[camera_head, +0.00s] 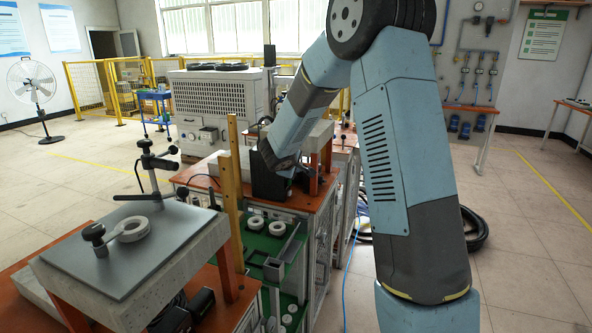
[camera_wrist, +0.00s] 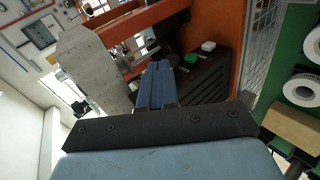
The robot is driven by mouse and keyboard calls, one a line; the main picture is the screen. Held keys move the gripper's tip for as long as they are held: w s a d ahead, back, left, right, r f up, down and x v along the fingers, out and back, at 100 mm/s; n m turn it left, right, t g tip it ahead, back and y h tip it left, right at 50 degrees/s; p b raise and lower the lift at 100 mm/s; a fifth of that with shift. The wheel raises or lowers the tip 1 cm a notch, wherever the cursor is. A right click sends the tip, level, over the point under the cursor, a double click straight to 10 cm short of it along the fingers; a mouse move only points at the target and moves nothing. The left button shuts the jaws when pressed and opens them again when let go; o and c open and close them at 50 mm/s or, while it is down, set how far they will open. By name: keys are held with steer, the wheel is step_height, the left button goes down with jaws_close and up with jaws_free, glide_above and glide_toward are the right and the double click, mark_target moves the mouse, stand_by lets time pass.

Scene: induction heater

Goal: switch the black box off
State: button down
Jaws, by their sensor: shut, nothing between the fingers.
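The black box (camera_wrist: 212,78) is in the wrist view, just right of my fingers, on an orange surface. Its dark face carries a pale green-white button (camera_wrist: 208,46) and a darker green one (camera_wrist: 190,59). My gripper (camera_wrist: 160,66) is shut and empty, its two blue fingers side by side. The fingertips are close to the box's left side; I cannot tell whether they touch it. In the head view a black box shape (camera_head: 268,184) stands on the orange-topped bench, partly hidden by my arm, which reaches down to it. The buttons do not show there.
A grey block (camera_wrist: 95,65) is left of my fingers in the wrist view. In the head view a grey plate (camera_head: 130,250) with a clamp stands at the front left, with a wooden post (camera_head: 231,200) beside it. Green shelves (camera_head: 270,245) hold white rings.

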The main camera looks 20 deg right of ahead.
steer(key=s+a+r, duration=0.2)
steer(key=s+r, duration=0.2)
steer(key=s, duration=0.6)
steer(key=shift+a+r, duration=0.15)
steer(key=shift+r, duration=0.25)
steer(key=s+d+r+m+g, duration=0.1)
steer(key=s+d+r+m, duration=0.15)
steer(key=s, duration=0.35)
steer(key=s+d+r+m+g+h, duration=0.1)
steer(key=s+d+r+m, duration=0.1)
steer(key=s+r, duration=0.3)
steer(key=s+d+r+m+g, duration=0.1)
steer(key=s+d+r+m, duration=0.15)
steer(key=s, duration=0.35)
steer(key=s+a+m+y, duration=0.1)
steer(key=s+a+y, duration=0.1)
steer(key=s, duration=0.7)
steer(key=s+a+m+y, duration=0.2)
steer(key=s+y, duration=0.2)
steer(key=s, duration=0.6)
steer(key=shift+s+a+r+g+y, duration=0.15)
steer(key=shift+a+r+g+y, duration=0.15)
steer(key=shift+g, duration=0.1)
